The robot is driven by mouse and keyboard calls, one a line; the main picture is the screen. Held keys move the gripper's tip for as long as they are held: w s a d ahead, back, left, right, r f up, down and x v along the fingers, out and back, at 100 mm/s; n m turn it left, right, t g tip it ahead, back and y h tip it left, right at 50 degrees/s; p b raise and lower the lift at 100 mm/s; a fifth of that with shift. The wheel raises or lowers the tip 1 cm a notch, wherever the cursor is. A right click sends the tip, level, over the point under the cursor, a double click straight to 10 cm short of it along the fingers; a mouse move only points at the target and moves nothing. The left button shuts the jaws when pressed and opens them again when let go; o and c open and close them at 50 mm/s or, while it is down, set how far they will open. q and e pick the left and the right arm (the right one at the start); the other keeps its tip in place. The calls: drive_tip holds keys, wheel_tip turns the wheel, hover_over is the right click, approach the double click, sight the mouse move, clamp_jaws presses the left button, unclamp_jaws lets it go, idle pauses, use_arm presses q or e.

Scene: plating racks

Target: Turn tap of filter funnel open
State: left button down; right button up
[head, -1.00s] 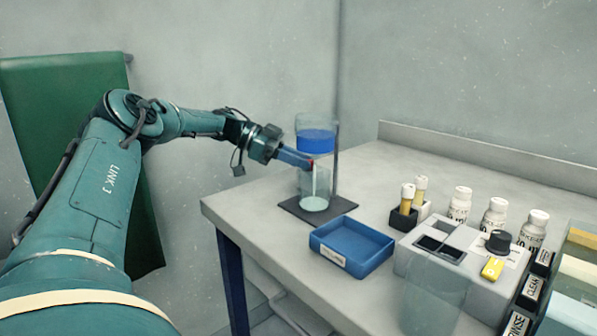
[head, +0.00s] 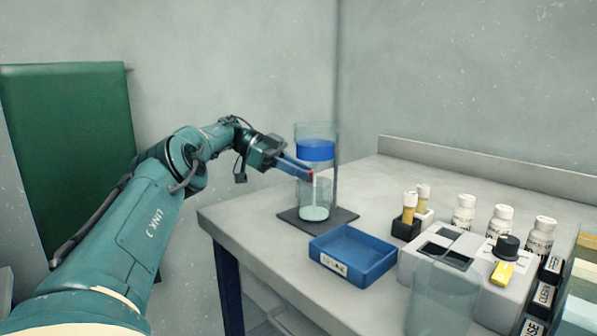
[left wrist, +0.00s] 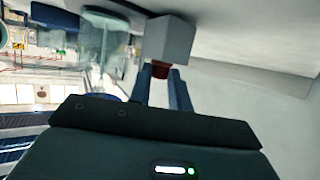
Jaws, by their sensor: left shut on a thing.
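The filter funnel (head: 316,150) is a clear cylinder with a blue band, held upright by a thin rod on a dark base plate (head: 290,219). A clear beaker (head: 318,207) with pale contents stands on the plate below it. A thin pale vertical line drops from the funnel into the beaker; stem or stream, I cannot tell. My left gripper (head: 309,173) is shut on the small red tap (head: 311,175) under the funnel. In the left wrist view the blue fingers (left wrist: 160,82) flank the red tap (left wrist: 161,70), below a grey block (left wrist: 170,40).
A blue tray (head: 352,257) lies in front of the plate.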

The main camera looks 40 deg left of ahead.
use_arm(q)
drive_tip(key=c, duration=1.3)
unclamp_jaws()
wheel_tip(320, 180, up, 5)
drive_tip(key=p, duration=0.3)
drive_tip(key=shift+r+p, duration=0.2)
drive_tip(key=shift+p, duration=0.1)
wheel_tip(320, 180, up, 5)
drive_tip(key=p, duration=0.4)
drive_tip(key=shift+f, duration=0.2)
use_arm(e)
wheel_tip(320, 180, up, 6)
drive_tip(key=s+d+m+h, duration=0.1)
drive_tip(key=s+d+m, duration=0.1)
drive_tip(key=shift+d+r+m+g, duration=0.2)
drive_tip(key=shift+d+m+g, duration=0.15)
drive_tip(key=shift+m+g, duration=0.05)
